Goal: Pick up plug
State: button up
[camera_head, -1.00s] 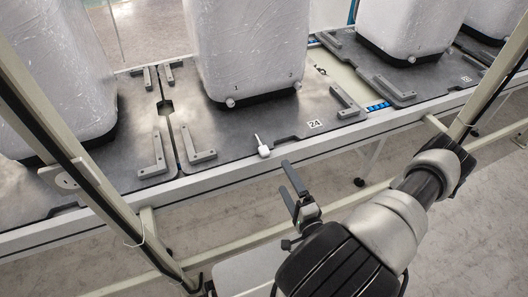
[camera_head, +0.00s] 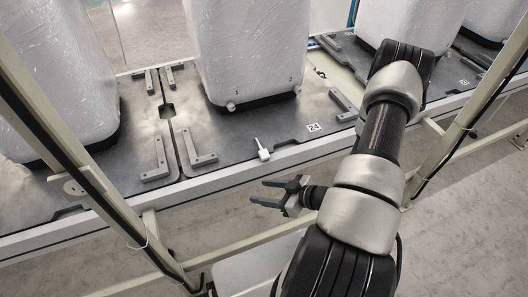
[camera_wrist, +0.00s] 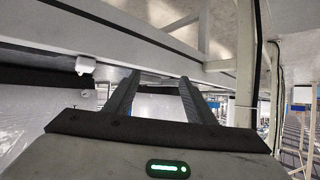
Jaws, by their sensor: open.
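A small white plug (camera_head: 263,153) lies on the dark plate (camera_head: 225,135) near its front edge, left of the number 24 label. A small white thing that looks like the plug also shows in the wrist view (camera_wrist: 85,65), left of the fingers. My gripper (camera_head: 267,193) is open and empty, its fingers pointing left. In the head view it is below the plug, on the near side of the conveyor rail, apart from the plug. In the wrist view my gripper's two fingers (camera_wrist: 158,88) are spread with nothing between them.
A large wrapped white block (camera_head: 245,45) stands on the plate behind the plug. Grey L-shaped brackets (camera_head: 199,148) rise from the plate. A pale rail (camera_head: 220,182) runs along the front. A slanted post (camera_head: 80,150) stands at left, another (camera_head: 470,110) at right.

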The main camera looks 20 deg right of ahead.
notch_tip(320, 180, up, 3)
jog(key=w+d+n+g+h+p, duration=0.15)
jog(key=n+g, duration=0.25)
jog(key=n, duration=0.8)
jog(key=n+h+p, duration=0.2)
jog(key=n+h, duration=0.4)
jog(key=n, duration=1.1)
send_near(264, 153)
jog(key=shift+g, duration=0.5)
jog(key=shift+w+b+x, duration=0.15)
jog(key=shift+b+x, duration=1.5)
jog(key=shift+x, duration=0.45)
jog(key=shift+w+b+x, duration=0.2)
jog(key=shift+b+x, duration=1.45)
jog(key=shift+x, duration=0.45)
jog(key=shift+r, duration=0.15)
jog(key=c, duration=1.2)
jog(key=shift+r, duration=0.1)
